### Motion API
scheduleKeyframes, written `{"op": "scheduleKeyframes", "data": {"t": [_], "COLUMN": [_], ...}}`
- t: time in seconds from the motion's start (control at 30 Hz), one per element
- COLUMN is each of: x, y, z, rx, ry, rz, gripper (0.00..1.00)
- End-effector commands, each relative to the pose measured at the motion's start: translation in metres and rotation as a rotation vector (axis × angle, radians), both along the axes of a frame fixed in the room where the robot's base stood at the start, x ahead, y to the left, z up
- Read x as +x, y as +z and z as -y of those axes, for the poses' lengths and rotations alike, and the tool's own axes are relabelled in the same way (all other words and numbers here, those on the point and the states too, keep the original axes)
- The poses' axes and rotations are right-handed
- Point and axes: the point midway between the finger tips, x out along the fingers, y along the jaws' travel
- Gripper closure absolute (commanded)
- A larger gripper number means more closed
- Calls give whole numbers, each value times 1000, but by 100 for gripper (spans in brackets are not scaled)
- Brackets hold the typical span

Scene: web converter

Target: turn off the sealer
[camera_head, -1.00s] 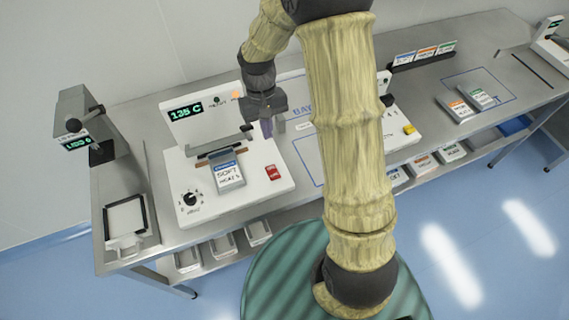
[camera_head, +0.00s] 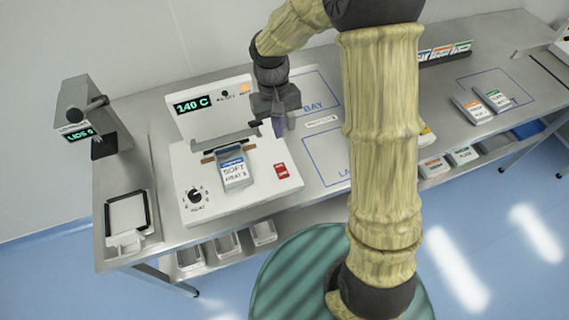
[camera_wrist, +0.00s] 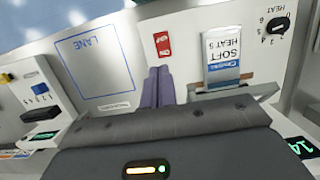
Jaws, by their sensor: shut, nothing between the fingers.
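The sealer (camera_head: 250,193) is a white machine with a back panel whose display (camera_head: 193,104) reads 140 C. A red switch (camera_head: 281,171) sits on its right top; it also shows in the wrist view (camera_wrist: 162,43). A black dial (camera_head: 195,195) is at the front left. A pouch labelled SOFT HEAT 5 (camera_head: 236,172) lies under the dark sealing bar (camera_head: 240,138). My gripper (camera_head: 279,126) is shut and empty, above the sealer's right rear, behind the switch. In the wrist view its purple fingertips (camera_wrist: 158,72) point toward the switch, apparently apart from it.
A scale-like device (camera_head: 93,115) and a framed pad (camera_head: 128,212) stand left. Blue-outlined LANE (camera_head: 325,158) and BAY (camera_head: 318,90) areas lie right of the sealer. Two pouches (camera_head: 480,103) lie farther right. Small bins (camera_head: 228,243) sit below the table.

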Motion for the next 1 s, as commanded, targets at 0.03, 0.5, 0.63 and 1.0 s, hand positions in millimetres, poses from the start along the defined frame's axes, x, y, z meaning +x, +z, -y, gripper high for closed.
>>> {"op": "scheduleKeyframes", "data": {"t": [0.03,0.5,0.63,1.0], "x": [-1,-18,-23,-30], "y": [-4,-77,-97,-131], "z": [1,6,7,9], "rx": [-1,-2,-2,-1], "ry": [0,-1,0,-2], "rz": [-3,-7,-7,-2], "gripper": [100,100,100,100]}}
